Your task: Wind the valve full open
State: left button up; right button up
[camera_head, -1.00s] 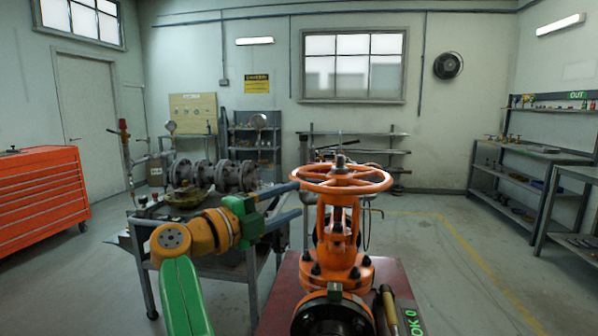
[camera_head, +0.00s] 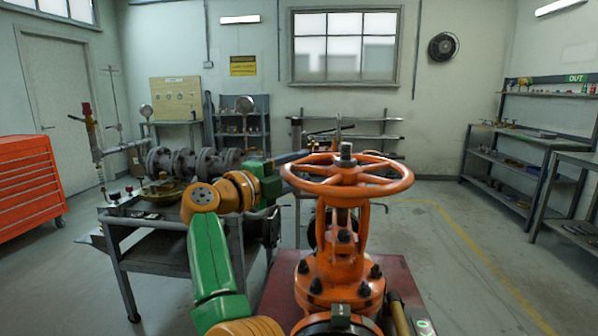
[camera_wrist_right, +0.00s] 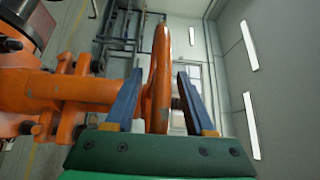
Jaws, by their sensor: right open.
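The orange gate valve (camera_head: 341,270) stands upright on a red-topped stand, its round spoked handwheel (camera_head: 385,181) level at the top. A bare stem end (camera_head: 346,151) sticks up through the hub. My right gripper (camera_head: 291,171) is at the left side of the handwheel, jaws open. In the right wrist view the wheel rim (camera_wrist_right: 161,70) passes between the two blue fingers (camera_wrist_right: 160,85), with a visible gap to the right finger. I cannot tell whether the left finger touches it. The lower finger is mostly hidden in the head view. My left gripper is out of view.
A grey cart (camera_head: 170,258) with flanged pipe parts (camera_head: 190,160) stands left, behind my right arm. An orange tool chest (camera_head: 25,190) is at far left. Shelving (camera_head: 525,165) lines the right wall. The floor right of the valve is clear.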

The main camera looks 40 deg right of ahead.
jog(key=shift+d, duration=0.25)
jog(key=shift+a, duration=0.15)
grip_shut()
jog(key=shift+r, duration=0.1)
jog(key=shift+r, duration=0.15)
dwell(0.9)
